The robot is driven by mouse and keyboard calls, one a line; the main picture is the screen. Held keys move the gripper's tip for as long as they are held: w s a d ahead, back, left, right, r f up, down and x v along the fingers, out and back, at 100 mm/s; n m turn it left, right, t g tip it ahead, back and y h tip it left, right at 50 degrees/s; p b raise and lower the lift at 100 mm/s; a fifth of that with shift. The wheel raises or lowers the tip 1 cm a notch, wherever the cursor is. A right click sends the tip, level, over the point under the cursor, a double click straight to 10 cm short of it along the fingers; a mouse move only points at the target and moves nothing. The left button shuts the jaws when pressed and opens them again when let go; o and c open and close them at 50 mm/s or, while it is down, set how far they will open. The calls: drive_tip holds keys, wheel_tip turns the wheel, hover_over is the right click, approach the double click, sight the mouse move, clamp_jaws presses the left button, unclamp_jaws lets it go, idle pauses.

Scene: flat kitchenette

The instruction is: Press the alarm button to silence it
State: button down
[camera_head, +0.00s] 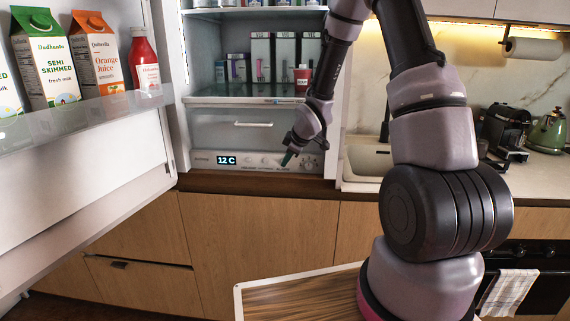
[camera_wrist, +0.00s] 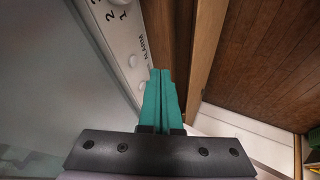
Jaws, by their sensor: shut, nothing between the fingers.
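The control panel (camera_head: 235,161) is a pale strip along the bottom of the open fridge, with a "12 C" display, small round buttons and a dial at its right. In the wrist view, a small white round button (camera_wrist: 133,61) sits beside lettering that appears to read "ALARM". In the wrist view the shut fingers (camera_wrist: 160,73) end just right of the panel, close to that button. I cannot tell whether they touch the panel.
The open fridge door (camera_head: 80,170) fills the left, with cartons and a red bottle on its shelf. A drawer (camera_head: 230,128) and shelves with boxes are above the panel. A wooden ledge (camera_head: 260,185) runs below it. A sink (camera_head: 367,163) is at the right.

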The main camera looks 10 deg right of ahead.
drive_tip(key=v, duration=0.8)
drive_tip(key=shift+a, duration=0.1)
idle(0.4)
drive_tip(key=s+d+r+m+h, duration=0.2)
drive_tip(key=s+d+r+m, duration=0.1)
drive_tip(key=s+r+m, duration=0.4)
drive_tip(key=s+d+r+m+h, duration=0.1)
drive_tip(key=s+d+r+m, duration=0.3)
drive_tip(key=r, duration=0.5)
drive_tip(key=s+a+r+m+y, duration=0.1)
drive_tip(key=s+a+r+m, duration=0.1)
drive_tip(key=s, duration=0.5)
drive_tip(key=s+a+r+m+y, duration=0.1)
drive_tip(key=s+r+m, duration=0.3)
drive_tip(key=s, duration=0.4)
drive_tip(key=shift+s+a+r+y, duration=0.35)
drive_tip(key=shift+a+r, duration=0.1)
drive_tip(key=shift+r, duration=0.25)
